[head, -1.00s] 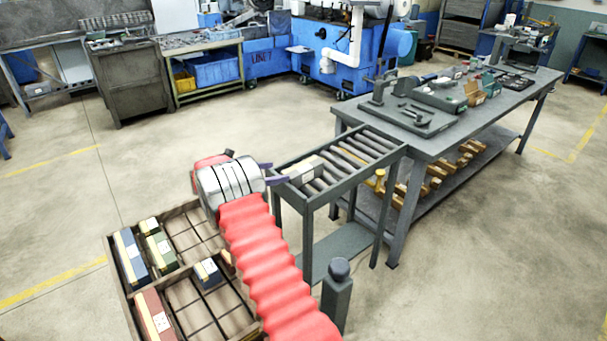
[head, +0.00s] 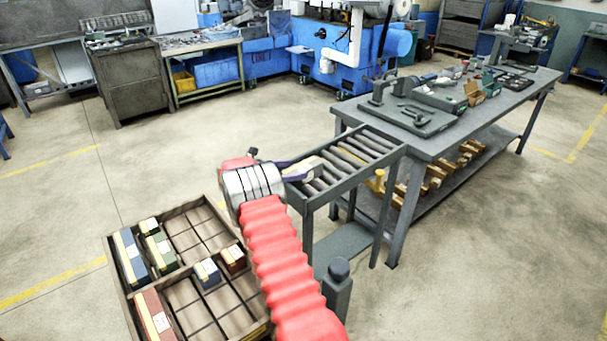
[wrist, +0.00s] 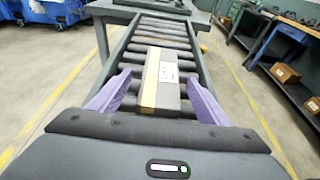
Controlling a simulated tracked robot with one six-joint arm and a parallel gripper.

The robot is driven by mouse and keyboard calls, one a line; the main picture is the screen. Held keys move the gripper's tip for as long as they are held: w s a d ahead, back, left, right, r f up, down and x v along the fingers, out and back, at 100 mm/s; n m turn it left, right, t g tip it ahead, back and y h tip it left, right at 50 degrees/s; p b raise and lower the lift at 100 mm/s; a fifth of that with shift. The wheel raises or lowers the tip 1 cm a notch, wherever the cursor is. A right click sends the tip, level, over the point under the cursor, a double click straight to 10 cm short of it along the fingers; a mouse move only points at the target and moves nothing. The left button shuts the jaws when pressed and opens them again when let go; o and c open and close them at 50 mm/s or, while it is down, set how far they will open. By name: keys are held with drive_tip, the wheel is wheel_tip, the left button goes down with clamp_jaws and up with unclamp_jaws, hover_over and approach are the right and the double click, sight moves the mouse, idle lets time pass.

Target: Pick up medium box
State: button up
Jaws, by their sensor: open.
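A box (wrist: 160,82) with a grey top, a tan stripe on one side and a white label lies on the roller conveyor (wrist: 118,65). In the wrist view it sits between the two purple fingers of my gripper (wrist: 158,94), with a gap on each side. The gripper is open around the near part of the box. In the head view my gripper (head: 303,171) is over the near end of the conveyor (head: 350,158), and it hides most of the box (head: 318,165).
A divided tray (head: 192,205) at lower left holds several boxes in blue, green and red, with empty compartments. A workbench (head: 450,110) with tools adjoins the conveyor's far end. A grey post (head: 338,290) stands near my arm. The floor at left is clear.

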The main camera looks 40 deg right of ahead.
sight(301, 167)
drive_tip(key=shift+x, duration=2.6)
drive_tip(key=shift+s+r, duration=0.1)
drive_tip(key=shift+r, duration=0.05)
drive_tip(key=shift+c, duration=0.3)
drive_tip(key=c, duration=1.5)
drive_tip(key=shift+r, duration=0.1)
drive_tip(key=shift+c, duration=0.4)
wheel_tip(301, 167, up, 10)
